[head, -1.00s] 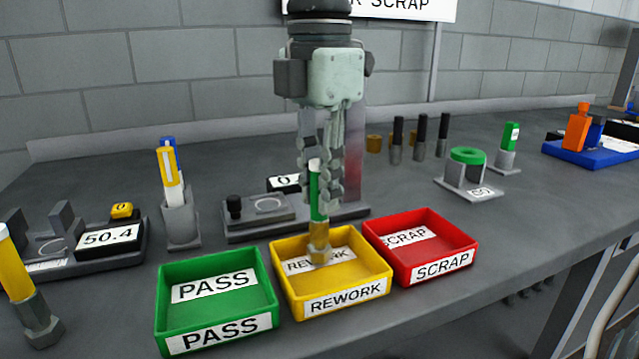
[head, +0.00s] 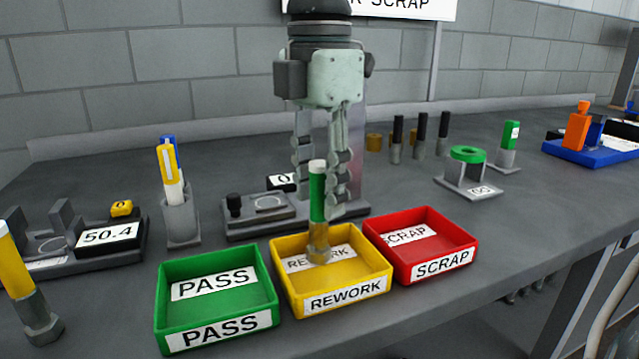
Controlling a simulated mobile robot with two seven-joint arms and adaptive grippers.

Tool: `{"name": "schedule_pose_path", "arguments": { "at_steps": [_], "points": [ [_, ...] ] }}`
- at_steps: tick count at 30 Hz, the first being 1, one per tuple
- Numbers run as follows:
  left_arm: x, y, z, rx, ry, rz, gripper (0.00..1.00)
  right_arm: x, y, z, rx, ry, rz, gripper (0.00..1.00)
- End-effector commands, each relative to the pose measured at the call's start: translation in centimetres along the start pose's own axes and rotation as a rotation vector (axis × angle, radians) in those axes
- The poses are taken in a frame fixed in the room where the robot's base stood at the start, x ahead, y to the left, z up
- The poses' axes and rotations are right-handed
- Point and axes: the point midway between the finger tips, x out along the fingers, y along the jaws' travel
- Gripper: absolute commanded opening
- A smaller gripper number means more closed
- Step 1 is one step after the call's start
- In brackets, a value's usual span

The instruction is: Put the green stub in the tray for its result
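My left gripper is not in view.
A gauge reading 50.4 (head: 107,236) and a pen cup (head: 181,222) stand at the left. A grey fixture (head: 263,207) is behind the trays. Several black-topped posts (head: 421,135) and a green ring stand (head: 468,157) are at the right. The table's front edge runs close to the trays.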

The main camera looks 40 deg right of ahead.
Motion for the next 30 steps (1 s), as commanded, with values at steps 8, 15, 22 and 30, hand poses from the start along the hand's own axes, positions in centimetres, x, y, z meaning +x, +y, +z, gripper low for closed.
{"name": "schedule_pose_path", "arguments": {
  "at_steps": [8, 15, 22, 30],
  "points": [
    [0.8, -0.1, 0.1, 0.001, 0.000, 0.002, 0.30, -4.0, 0.1, 0.0, 0.001, -0.002, 0.006, 0.39],
    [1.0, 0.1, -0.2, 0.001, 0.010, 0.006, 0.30, -9.2, 0.1, 0.0, 0.001, -0.002, 0.004, 0.39],
    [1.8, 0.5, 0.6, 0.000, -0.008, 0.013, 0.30, -11.9, 0.0, 0.0, 0.000, -0.001, 0.000, 0.39],
    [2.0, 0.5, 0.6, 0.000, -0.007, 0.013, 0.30, -12.2, 0.0, 0.0, -0.002, 0.000, -0.001, 0.39]
  ]
}}
